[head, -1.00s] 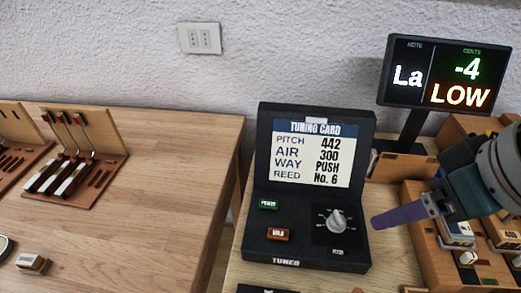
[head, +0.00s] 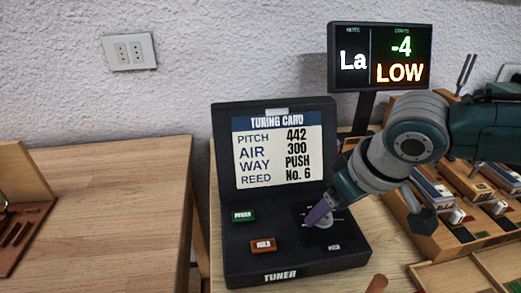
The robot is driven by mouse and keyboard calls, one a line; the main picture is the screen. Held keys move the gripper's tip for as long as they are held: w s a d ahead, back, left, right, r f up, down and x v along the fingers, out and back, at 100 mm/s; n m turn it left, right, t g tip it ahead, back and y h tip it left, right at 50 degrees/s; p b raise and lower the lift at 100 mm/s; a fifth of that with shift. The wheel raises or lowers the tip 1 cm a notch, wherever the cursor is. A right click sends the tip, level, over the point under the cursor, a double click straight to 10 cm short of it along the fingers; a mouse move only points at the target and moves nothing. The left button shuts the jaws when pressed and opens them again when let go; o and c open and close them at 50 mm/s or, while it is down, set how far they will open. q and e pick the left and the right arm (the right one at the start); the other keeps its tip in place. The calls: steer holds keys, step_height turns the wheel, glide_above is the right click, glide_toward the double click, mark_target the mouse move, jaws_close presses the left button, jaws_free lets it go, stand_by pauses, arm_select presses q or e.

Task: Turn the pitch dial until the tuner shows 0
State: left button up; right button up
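The black tuner (head: 295,258) stands open on the bench. Its pitch dial (head: 326,221), a pale knob on a dark plate, is largely covered by my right gripper (head: 316,214). The purple fingers reach down over the dial from the upper right; I cannot tell whether they touch or grip it. The tuner display (head: 380,56) reads La, -4 and LOW. The tuning card (head: 278,151) in the lid reads pitch 442, air 300, way push, reed No. 6. My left gripper is out of view.
A green power button (head: 243,215) and an orange hold button (head: 263,246) sit left of the dial. Wooden trays (head: 450,235) with small parts fill the right side. The wooden table (head: 110,215) at left is mostly bare. A wall socket (head: 130,52) is above it.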

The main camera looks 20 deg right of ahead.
steer(key=shift+w+f, duration=0.1)
steer(key=shift+f, duration=0.2)
jaws_close()
stand_by(0.5)
